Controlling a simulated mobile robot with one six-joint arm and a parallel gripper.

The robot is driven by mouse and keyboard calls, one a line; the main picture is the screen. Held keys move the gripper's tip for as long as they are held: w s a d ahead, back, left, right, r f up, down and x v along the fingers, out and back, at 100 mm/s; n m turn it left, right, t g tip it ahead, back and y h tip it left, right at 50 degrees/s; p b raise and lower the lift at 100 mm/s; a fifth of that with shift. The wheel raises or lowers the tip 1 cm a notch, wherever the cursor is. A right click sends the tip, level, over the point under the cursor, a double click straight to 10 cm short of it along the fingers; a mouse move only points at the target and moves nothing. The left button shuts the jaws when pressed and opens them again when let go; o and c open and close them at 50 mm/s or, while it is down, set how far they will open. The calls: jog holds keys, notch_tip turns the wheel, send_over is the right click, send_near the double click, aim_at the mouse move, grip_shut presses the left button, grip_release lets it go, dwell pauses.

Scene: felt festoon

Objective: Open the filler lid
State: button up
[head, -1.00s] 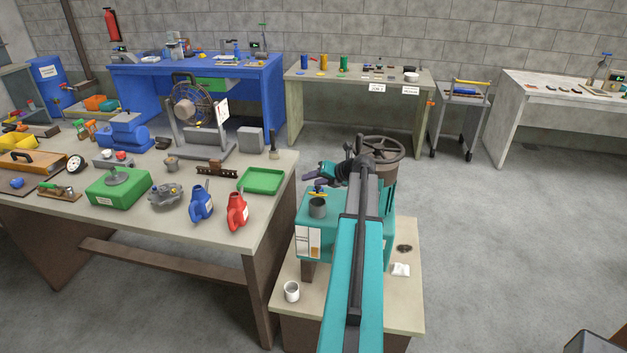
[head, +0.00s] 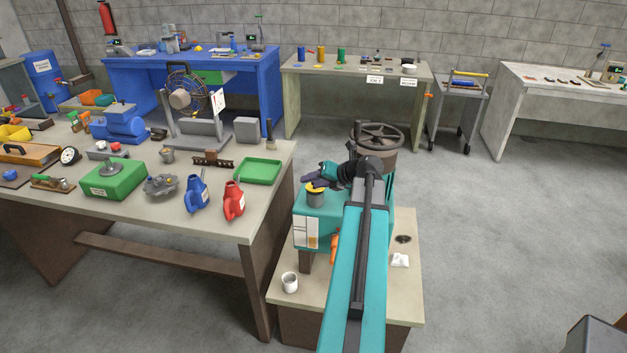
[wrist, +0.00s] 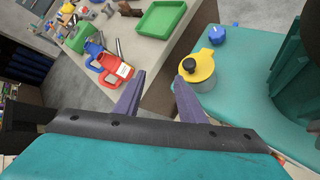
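The yellow filler lid (wrist: 204,62) with a black knob lies over the top of the grey filler neck (wrist: 204,86) on the teal machine (wrist: 245,78). Whether it sits fully flat cannot be told. The right fingertip is at the lid's left edge; contact cannot be told. In the head view my gripper (head: 311,183) is just behind the lid.
A blue cap (wrist: 217,35) stands on the machine beyond the lid. A brown handwheel (head: 376,137) rises behind. The bench to the left holds a green tray (head: 258,171), a red can (head: 233,201) and a blue can (head: 196,194). A white cup (head: 290,282) stands in front.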

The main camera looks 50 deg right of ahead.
jog(key=shift+s+a+r, duration=0.15)
jog(key=shift+s+a, duration=0.75)
